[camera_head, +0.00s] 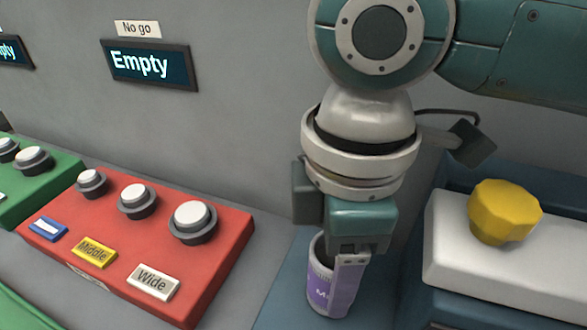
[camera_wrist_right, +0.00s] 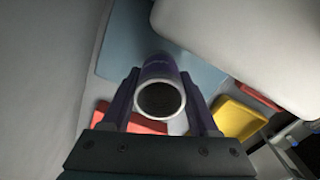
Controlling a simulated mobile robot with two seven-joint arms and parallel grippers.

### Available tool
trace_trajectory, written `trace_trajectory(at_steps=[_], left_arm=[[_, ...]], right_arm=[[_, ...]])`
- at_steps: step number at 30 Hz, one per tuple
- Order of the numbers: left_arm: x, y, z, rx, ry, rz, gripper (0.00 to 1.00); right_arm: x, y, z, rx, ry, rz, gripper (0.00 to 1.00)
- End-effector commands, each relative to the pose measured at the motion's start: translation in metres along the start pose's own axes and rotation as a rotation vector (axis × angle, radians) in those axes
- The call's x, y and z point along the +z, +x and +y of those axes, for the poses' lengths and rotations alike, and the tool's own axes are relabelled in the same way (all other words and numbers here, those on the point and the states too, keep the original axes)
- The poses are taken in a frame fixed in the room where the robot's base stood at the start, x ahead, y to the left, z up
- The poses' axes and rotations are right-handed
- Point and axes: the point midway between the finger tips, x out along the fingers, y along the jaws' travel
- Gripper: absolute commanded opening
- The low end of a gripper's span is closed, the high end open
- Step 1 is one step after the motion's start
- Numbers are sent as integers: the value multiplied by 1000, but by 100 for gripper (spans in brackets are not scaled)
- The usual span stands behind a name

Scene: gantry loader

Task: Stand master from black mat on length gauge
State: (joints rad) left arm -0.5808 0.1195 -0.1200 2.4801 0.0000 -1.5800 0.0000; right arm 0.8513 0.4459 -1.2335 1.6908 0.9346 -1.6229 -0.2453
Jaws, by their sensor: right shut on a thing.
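A purple-labelled cylinder (camera_head: 318,284) with a pale rim and dark open top, its label starting with "M", is between the fingers of my right gripper (camera_head: 337,275). The right gripper is shut on it. The cylinder looks nearly upright over a blue surface; I cannot tell whether it touches. In the right wrist view its ringed end (camera_wrist_right: 160,98) shows between both fingers of the right gripper (camera_wrist_right: 163,105). A white block with a yellow knob (camera_head: 503,211) is right of the gripper; I cannot tell whether it is the length gauge. No black mat is recognisable. My left gripper is out of view.
A red block (camera_head: 200,262) with white-topped round plugs and tags, including "Middle" and "Wide", stands left of the gripper. A green block (camera_head: 45,182) is farther left. A "No go" display (camera_head: 150,65) reading "Empty" is on the grey wall. The white block (camera_head: 470,262) stands close on the right.

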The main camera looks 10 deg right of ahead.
Motion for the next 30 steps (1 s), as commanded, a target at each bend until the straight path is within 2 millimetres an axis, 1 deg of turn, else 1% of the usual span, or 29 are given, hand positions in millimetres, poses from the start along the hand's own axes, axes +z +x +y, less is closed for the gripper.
trace_trajectory(at_steps=[6, 27, 28, 30], left_arm=[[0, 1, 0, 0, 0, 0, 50], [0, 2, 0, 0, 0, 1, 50], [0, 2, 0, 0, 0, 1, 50], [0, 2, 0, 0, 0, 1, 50]], right_arm=[[0, 6, 0, -1, -1, 0, 0], [0, 9, 0, 0, -1, 0, 0], [0, 9, 0, 0, -1, 0, 62], [0, 9, 0, 0, -1, 0, 70]])
